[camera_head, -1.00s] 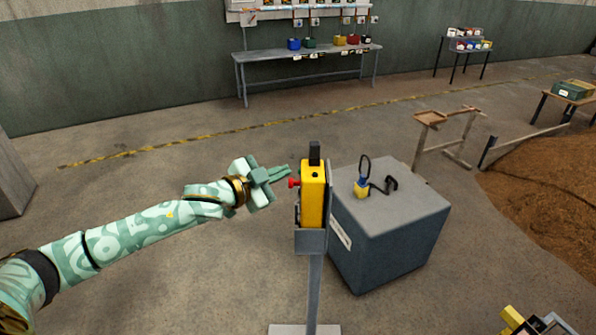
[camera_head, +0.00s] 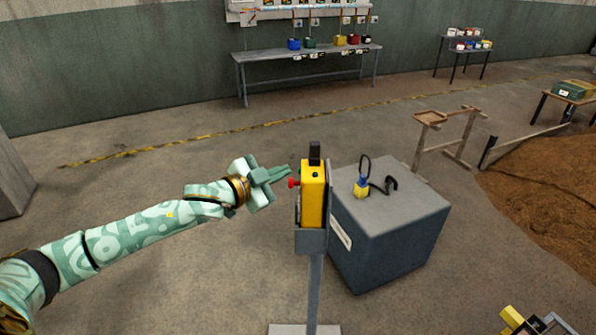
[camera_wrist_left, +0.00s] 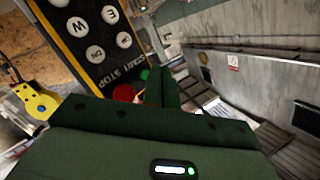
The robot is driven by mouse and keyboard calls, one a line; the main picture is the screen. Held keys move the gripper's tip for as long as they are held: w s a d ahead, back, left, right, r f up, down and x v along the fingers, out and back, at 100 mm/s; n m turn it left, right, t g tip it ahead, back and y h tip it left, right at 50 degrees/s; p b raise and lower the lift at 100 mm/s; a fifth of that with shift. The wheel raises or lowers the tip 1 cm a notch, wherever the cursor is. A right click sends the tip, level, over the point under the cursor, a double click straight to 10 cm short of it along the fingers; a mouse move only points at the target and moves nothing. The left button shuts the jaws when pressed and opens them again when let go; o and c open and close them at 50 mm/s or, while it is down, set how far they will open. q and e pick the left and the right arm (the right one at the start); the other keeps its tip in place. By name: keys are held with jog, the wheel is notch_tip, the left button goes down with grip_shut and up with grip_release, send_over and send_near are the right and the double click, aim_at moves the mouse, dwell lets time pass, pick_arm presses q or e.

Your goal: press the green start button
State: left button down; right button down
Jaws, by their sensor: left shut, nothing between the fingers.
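The yellow control box (camera_head: 313,195) stands upright in a grey holder on a post. Its button face is turned left, toward my left gripper (camera_head: 288,171). The red stop button (camera_head: 292,183) sticks out from that face. In the left wrist view, the green start button (camera_wrist_left: 145,74) sits beside the red button (camera_wrist_left: 124,93), by the START STOP lettering. My left gripper is shut and empty, its fingertips (camera_wrist_left: 162,86) close to the green button and partly in front of it. I cannot tell whether they touch.
A dark grey block (camera_head: 390,230) stands just right of the post, with a small yellow-and-blue device (camera_head: 361,187) and a black hook on top. A wooden stand (camera_head: 445,140) and a brown heap (camera_head: 545,190) lie farther right. The floor left of the post is clear.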

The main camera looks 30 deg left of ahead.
dwell(0.4)
pick_arm(q)
jog(key=shift+w+d+p, duration=0.15)
jog(key=shift+d+p, duration=0.25)
jog(key=shift+p, duration=0.05)
jog(key=shift+w+d+p, duration=0.25)
jog(key=shift+d+p, duration=0.1)
jog(key=shift+d, duration=0.1)
dwell(0.6)
jog(key=shift+s+a, duration=0.1)
jog(key=shift+a, duration=0.05)
jog(key=shift+s+a, duration=0.3)
jog(key=shift+a, duration=0.4)
